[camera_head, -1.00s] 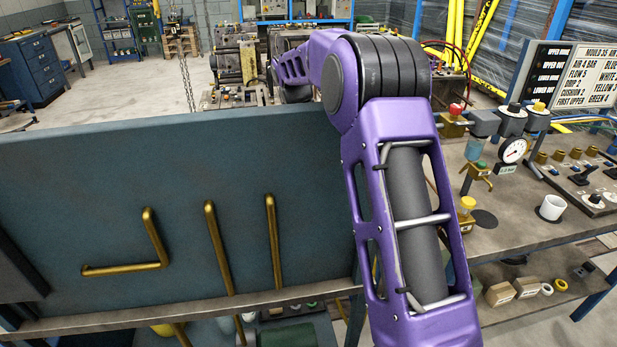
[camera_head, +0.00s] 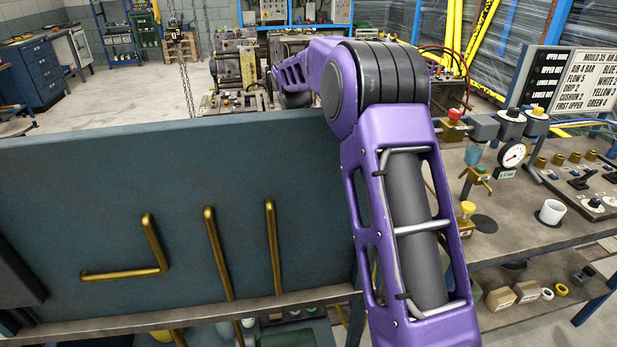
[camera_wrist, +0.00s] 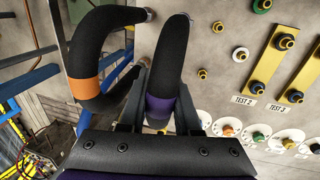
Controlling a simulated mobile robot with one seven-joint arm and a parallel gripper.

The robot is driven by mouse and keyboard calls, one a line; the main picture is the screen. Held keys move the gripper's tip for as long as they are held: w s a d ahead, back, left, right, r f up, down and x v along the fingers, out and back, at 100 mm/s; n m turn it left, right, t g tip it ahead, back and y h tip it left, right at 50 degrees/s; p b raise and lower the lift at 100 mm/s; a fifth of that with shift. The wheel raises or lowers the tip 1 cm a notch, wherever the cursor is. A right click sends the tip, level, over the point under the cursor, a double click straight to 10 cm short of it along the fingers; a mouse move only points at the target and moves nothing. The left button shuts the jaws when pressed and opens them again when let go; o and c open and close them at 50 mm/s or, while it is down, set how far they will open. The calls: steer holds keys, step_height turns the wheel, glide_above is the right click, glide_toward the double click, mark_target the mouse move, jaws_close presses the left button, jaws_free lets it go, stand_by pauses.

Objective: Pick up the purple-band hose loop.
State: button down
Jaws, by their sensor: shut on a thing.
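The purple-band hose loop (camera_wrist: 165,55) is a thick black hose in the middle of the wrist view, with a purple band (camera_wrist: 159,104) low on it. My gripper (camera_wrist: 159,88) has a finger on each side of this hose and is shut on it around the band. A second black hose with an orange band (camera_wrist: 85,89) stands just to the left, apart from the held one. In the head view my purple arm reaches away, and the gripper and both hoses are hidden.
In the wrist view, brass strips with fittings (camera_wrist: 269,68) and several round coloured ports (camera_wrist: 228,130) lie to the right. Blue rails (camera_wrist: 35,77) run at the left. In the head view, a dark panel with brass rods (camera_head: 214,245) and a bench with a gauge (camera_head: 512,154) flank my arm.

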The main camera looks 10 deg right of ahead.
steer(key=shift+r, duration=0.15)
step_height(320, 180, up, 10)
steer(key=shift+f+p, duration=0.15)
steer(key=shift+p, duration=0.35)
steer(key=shift+s+d, duration=0.1)
steer(key=shift+s, duration=0.2)
stand_by(0.8)
